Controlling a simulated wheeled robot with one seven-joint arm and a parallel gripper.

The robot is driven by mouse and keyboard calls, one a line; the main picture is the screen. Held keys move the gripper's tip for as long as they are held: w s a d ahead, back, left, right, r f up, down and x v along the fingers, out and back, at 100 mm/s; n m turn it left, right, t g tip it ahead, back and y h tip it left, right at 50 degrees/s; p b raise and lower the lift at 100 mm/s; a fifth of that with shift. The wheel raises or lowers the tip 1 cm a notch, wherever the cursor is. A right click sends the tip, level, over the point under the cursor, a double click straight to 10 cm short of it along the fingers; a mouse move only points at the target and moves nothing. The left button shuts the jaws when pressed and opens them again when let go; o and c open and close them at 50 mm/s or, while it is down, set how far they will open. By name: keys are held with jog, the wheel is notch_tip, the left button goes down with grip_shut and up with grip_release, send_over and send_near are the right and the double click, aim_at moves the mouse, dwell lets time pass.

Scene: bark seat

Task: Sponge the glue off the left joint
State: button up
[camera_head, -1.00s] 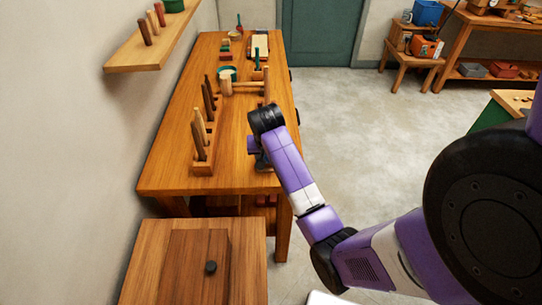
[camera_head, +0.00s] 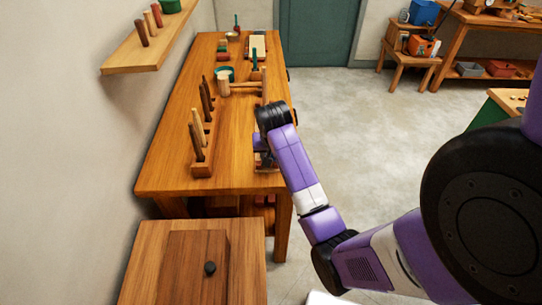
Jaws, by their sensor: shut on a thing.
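My gripper (camera_head: 263,146) is low over the near right part of the workbench, mostly hidden behind my wrist. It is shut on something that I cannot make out. A small brown wooden piece (camera_head: 262,165) shows beside and below it, close to the bench's right edge. The left joint is where the rail meets this post. Glue there is too small to see. I cannot pick out a sponge.
A wooden rack (camera_head: 203,168) with several upright tools stands left of my gripper. A wooden cabinet (camera_head: 245,245) stands in front.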

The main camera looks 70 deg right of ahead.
jog(key=shift+r, duration=2.65)
